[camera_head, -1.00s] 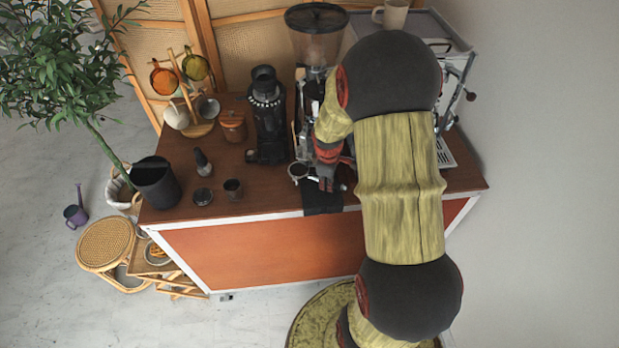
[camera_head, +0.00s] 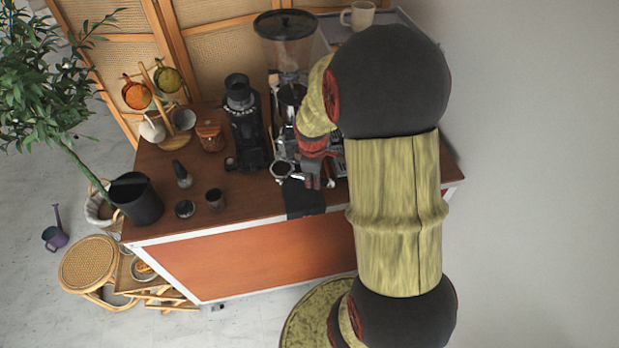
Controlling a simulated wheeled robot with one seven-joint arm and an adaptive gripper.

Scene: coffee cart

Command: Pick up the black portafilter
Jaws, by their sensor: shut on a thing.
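The portafilter (camera_head: 281,171) shows as a round metal basket with a dark inside, just left of my gripper, over the front part of the brown cart top. My gripper (camera_head: 317,183) is shut on the portafilter, at its handle side. The fingers and my arm hide most of the handle. A black mat (camera_head: 304,200) hangs over the cart's front edge just below the gripper. I cannot tell how far the portafilter is above the surface.
A black grinder (camera_head: 245,125) and a hopper grinder (camera_head: 286,45) stand behind. My arm hides much of the espresso machine at right.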

